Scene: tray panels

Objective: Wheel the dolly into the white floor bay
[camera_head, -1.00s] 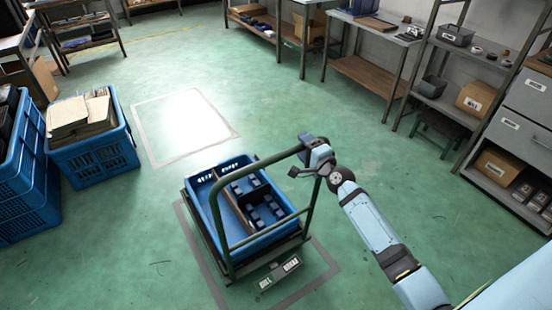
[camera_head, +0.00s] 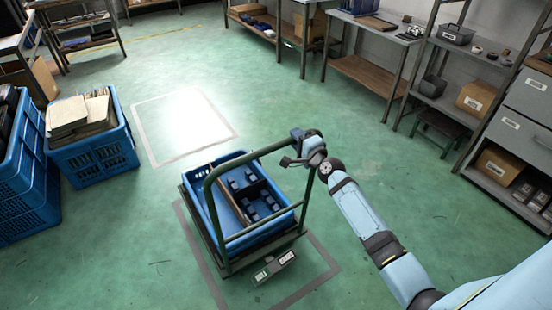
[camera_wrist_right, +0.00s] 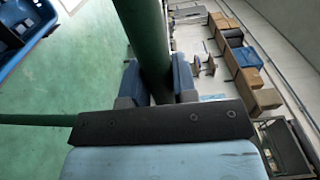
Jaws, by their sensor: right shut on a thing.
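The dolly (camera_head: 250,159) has a green tubular push handle and carries a blue tray (camera_head: 205,195) with dark blue parts and brown dividers. It stands within a grey outlined floor area in the head view. The white floor bay (camera_head: 185,125), a bright patch with a pale outline, lies beyond it, up and left. My right gripper (camera_head: 301,156) is at the handle's upper right corner. In the right wrist view its fingers (camera_wrist_right: 159,83) are shut around the green handle tube (camera_wrist_right: 147,45). My left gripper is not in view.
A blue crate with folders (camera_head: 95,155) stands left of the bay, next to stacked blue crates (camera_head: 30,190). Shelves and workbenches (camera_head: 370,75) line the back and right. The green floor between dolly and bay is clear.

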